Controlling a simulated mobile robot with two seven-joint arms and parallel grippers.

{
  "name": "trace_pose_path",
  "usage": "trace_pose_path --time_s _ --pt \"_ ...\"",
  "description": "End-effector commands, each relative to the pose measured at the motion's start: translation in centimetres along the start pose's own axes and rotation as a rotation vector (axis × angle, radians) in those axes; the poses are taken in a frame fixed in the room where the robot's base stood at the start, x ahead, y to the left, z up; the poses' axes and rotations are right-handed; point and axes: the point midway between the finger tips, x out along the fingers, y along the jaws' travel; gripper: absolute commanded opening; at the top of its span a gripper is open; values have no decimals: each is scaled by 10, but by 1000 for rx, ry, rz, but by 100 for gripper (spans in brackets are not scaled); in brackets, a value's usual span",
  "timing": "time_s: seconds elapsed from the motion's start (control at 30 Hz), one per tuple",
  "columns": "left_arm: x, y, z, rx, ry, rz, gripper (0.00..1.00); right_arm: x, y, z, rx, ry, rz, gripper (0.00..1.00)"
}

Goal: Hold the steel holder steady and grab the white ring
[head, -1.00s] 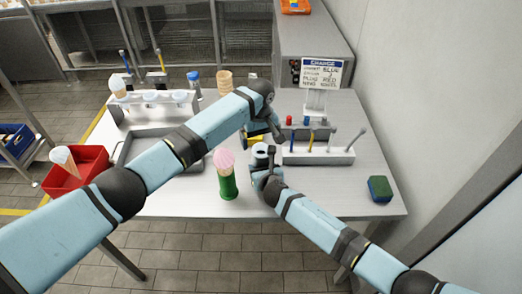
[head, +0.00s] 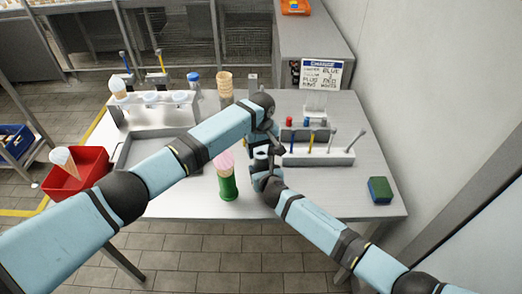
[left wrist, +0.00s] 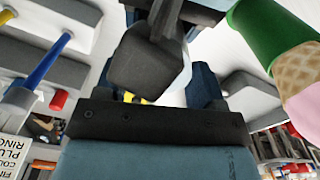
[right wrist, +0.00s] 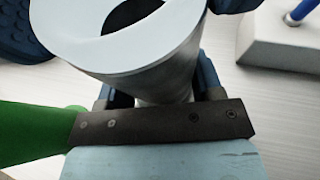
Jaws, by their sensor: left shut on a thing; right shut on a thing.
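The steel holder (right wrist: 165,82) is a grey upright cylinder between my right gripper's fingers, which are shut on it. The white ring (right wrist: 90,45) sits at the holder's top, around a dark opening. It also shows in the left wrist view (left wrist: 181,85), partly behind a dark grey block-shaped part. My left gripper (head: 264,148) is at the ring from above, with one dark blue finger on either side, shut on it. My right gripper (head: 263,168) is low beside the holder. In the head view the arms hide most of the holder and ring.
A green stand (head: 228,184) with a pink-topped cone is close left of the grippers. A white rack (head: 318,157) with several coloured tools is close right. A grey tray (head: 140,160), a red bin (head: 75,172) and a blue-green block (head: 380,189) stand further off.

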Motion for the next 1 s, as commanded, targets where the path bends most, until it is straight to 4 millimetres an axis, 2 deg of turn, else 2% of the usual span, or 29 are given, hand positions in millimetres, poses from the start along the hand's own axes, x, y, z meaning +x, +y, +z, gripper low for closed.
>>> trace_pose_path --time_s 0.13,0.2,0.23,0.3,0.5,0.6,0.73,0.97,1.0 --pt "-12 1 0 1 0 2 41 0 0 0 0 1 0 33" --pt "-24 2 0 2 1 4 34 0 -1 -1 0 2 -1 33" --pt "-30 1 0 1 1 5 34 0 -1 -2 0 3 -2 33" --pt "-46 2 0 2 3 6 24 0 -1 -3 0 5 -2 33" --pt "-83 1 0 1 2 4 23 0 -1 -2 0 3 -2 33" --pt "-94 1 0 1 1 2 23 0 0 -1 0 2 -1 33" --pt "-100 0 0 1 0 1 23 0 0 0 0 1 0 33" --pt "-101 0 0 0 0 1 23 0 0 0 0 0 0 33" --pt "-101 0 0 0 0 1 23 0 0 0 0 0 0 70"
